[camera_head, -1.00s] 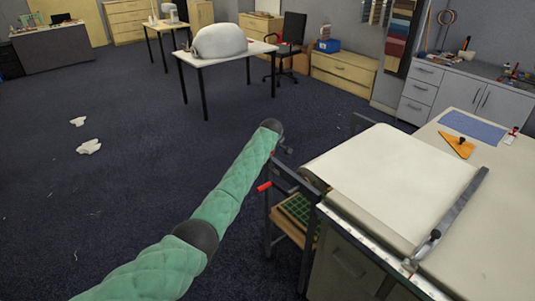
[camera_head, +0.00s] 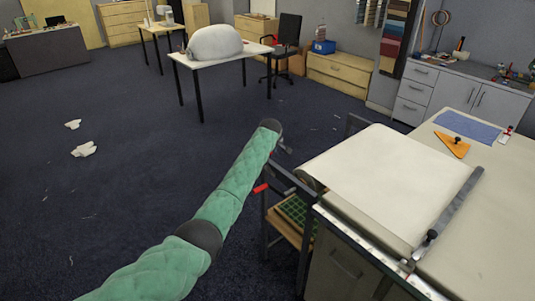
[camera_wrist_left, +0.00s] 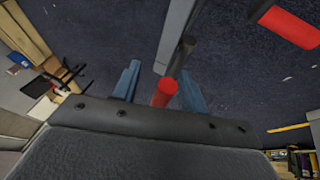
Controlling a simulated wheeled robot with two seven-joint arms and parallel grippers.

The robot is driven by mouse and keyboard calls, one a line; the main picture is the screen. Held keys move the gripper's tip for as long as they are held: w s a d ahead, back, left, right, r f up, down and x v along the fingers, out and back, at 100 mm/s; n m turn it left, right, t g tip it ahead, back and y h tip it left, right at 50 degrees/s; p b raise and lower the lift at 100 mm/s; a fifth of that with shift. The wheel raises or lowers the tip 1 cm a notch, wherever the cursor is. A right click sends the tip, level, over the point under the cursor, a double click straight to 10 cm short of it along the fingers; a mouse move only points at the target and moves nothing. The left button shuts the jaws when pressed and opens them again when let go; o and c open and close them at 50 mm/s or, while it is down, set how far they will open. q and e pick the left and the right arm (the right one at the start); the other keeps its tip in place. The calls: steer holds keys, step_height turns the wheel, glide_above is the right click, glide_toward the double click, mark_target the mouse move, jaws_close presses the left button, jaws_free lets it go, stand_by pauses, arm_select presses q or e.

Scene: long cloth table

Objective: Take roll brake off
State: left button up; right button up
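A roll of pale cloth (camera_head: 307,182) sits in the metal frame at the table's left end, its cloth (camera_head: 385,180) drawn over the top. A red handle (camera_head: 261,188) sticks out left of the frame. My left gripper (camera_head: 283,147), on the green padded arm, is mostly hidden behind the arm's end there. In the left wrist view my left gripper (camera_wrist_left: 160,74) has its blue fingers apart, either side of a red-ended lever (camera_wrist_left: 164,93), with gaps on both sides. A second red handle (camera_wrist_left: 290,24) shows at the upper right. My right gripper is not in view.
A metal straightedge (camera_head: 450,215) lies across the cloth on the long table (camera_head: 500,230). An orange triangle (camera_head: 452,145) and blue fabric (camera_head: 468,131) lie beyond it. A shelf with a green grid (camera_head: 293,211) is below the roll. The floor at left is mostly clear.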

arm_select(q)
steer(key=shift+s, duration=0.15)
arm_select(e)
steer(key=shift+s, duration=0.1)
